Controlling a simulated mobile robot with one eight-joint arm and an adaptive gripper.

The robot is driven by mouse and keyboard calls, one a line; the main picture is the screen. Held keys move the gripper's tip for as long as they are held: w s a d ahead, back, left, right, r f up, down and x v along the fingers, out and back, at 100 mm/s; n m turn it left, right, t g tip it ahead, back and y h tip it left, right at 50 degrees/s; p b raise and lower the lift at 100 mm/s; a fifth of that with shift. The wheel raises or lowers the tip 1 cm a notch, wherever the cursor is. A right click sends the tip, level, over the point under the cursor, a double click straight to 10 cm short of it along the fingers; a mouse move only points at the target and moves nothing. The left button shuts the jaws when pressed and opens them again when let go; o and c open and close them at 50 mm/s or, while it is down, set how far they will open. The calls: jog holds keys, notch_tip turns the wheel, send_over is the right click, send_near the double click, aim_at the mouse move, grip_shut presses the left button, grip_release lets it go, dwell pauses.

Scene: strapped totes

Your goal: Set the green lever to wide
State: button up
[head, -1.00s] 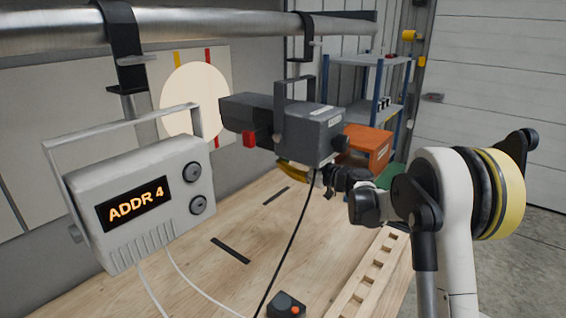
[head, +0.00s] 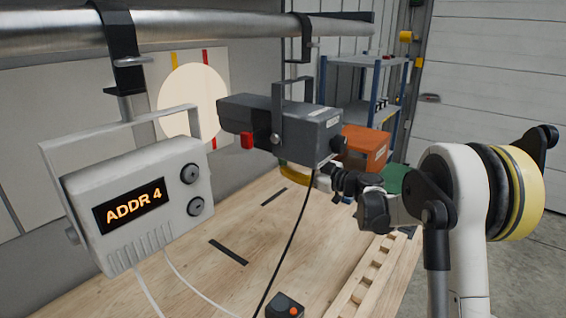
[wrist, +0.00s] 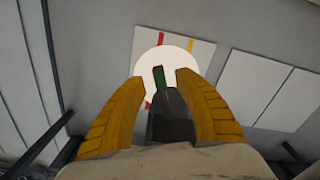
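A dark grey lamp (head: 305,130) hangs from the overhead pipe, with a red tab (head: 248,141) at its front left. The green lever (wrist: 159,78) shows in the wrist view as a small upright tab; the head view does not show it clearly. My gripper (wrist: 161,77) has its two yellow fingers apart, one on each side of the lever, with gaps visible. No contact with the lever can be made out. In the head view my gripper (head: 297,173) is under the dark lamp and partly hidden by it. A round light patch (head: 193,100) shows on the wall panel.
A light grey lamp (head: 130,200) reading "ADDR 4" hangs at the left. An orange box (head: 364,150) stands behind my wrist. A cable (head: 290,240) hangs down to the wooden bench (head: 200,285). A slotted wooden rail (head: 370,280) lies at its right.

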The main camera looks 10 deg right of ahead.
jog(key=v, duration=0.8)
jog(key=shift+s+d, duration=0.25)
jog(key=shift+r, duration=0.1)
jog(key=s+a+f+m+g+h, duration=0.1)
jog(key=s+a+m+g+h, duration=0.2)
jog(key=s, duration=0.5)
jog(key=s+a+m+g+h, duration=0.1)
jog(key=s+a+m+h, duration=0.15)
jog(key=s+a, duration=0.35)
jog(key=s+d+f+m+h, duration=0.2)
jog(key=s, duration=0.6)
jog(key=s+d+f+m+g+h+b, duration=0.1)
jog(key=s+d+f+m+h, duration=0.2)
jog(key=s, duration=0.4)
jog(key=s+d+f+m+h, duration=0.2)
jog(key=s+d+f+m, duration=0.1)
jog(key=s, duration=0.5)
jog(key=shift+s+f+g+b, duration=0.15)
jog(key=shift+s+g+b, duration=0.15)
